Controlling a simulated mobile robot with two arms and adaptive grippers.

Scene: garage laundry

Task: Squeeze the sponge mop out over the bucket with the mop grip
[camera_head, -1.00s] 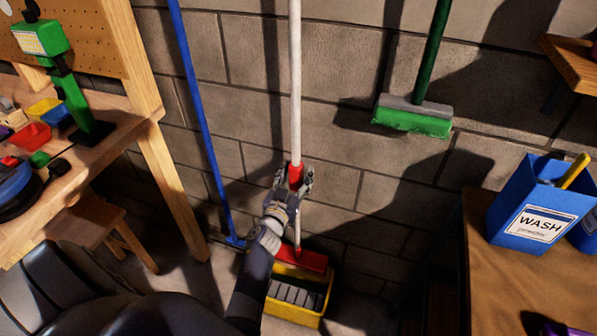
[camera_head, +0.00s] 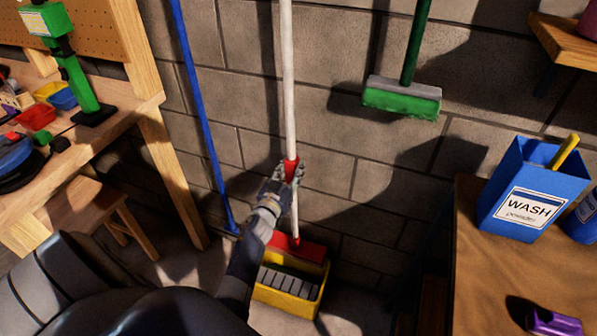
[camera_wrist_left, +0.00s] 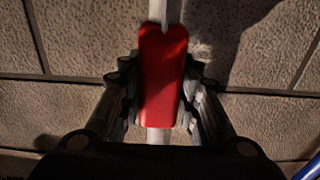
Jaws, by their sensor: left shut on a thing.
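The sponge mop has a long white handle (camera_head: 289,90), a red grip (camera_head: 291,172) partway down and a red head (camera_head: 298,248) at the bottom. My left gripper (camera_head: 288,174) is shut on the red mop grip. In the left wrist view the red grip (camera_wrist_left: 162,75) stands between the two fingers. The yellow bucket (camera_head: 290,305) with a grey slatted insert stands on the floor by the wall. The red head is at the bucket's back rim; I cannot tell whether it touches. The sponge itself is hidden. My right gripper is not in view.
A blue pole (camera_head: 200,110) leans on the wall to the left, and a green broom (camera_head: 402,97) hangs to the right. A wooden workbench (camera_head: 150,100) with a stool (camera_head: 85,210) stands left. A wooden table (camera_head: 475,290) with a blue wash powder box (camera_head: 528,195) stands right.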

